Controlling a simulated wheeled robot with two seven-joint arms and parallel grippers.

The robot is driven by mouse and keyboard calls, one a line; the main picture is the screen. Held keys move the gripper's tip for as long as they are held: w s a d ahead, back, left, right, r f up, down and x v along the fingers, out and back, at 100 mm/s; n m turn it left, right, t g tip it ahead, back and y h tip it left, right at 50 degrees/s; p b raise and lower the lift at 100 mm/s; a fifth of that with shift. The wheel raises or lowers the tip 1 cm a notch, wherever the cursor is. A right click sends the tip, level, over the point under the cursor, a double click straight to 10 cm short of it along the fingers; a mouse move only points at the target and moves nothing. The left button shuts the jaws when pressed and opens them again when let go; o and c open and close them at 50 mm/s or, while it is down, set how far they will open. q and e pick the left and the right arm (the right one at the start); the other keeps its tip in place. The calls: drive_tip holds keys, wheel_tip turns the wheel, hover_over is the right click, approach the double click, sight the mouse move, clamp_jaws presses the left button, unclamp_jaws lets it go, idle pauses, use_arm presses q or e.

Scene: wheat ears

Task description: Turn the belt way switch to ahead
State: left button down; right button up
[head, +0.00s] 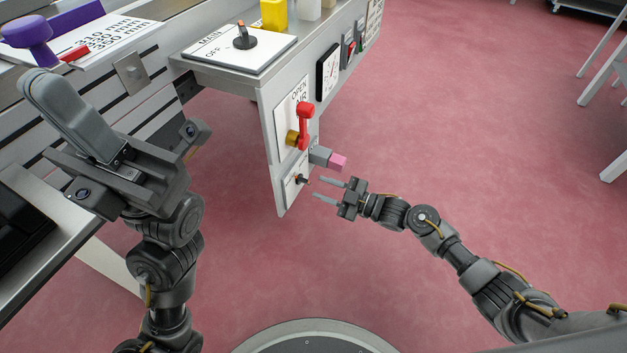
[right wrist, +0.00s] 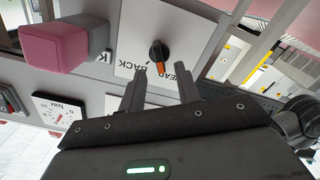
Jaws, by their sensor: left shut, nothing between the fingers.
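The belt way switch is a small black rotary knob (head: 302,180) low on the panel's end in the head view. I cannot tell which word the mark points to. My right gripper (head: 321,189) is open and empty, facing the knob just short of it; in the right wrist view its fingertips (right wrist: 161,77) lie either side below the knob. My left gripper (head: 42,85) is shut and empty, far left.
A grey block with a pink end (head: 338,162) sticks out just above the switch. A red lever (head: 305,113) stands higher on the panel, with a gauge (head: 328,72) beyond.

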drive_tip(key=p+v, duration=0.1)
drive_tip(key=v, duration=0.5)
drive_tip(key=shift+p, duration=0.3)
drive_tip(key=shift+s, duration=0.1)
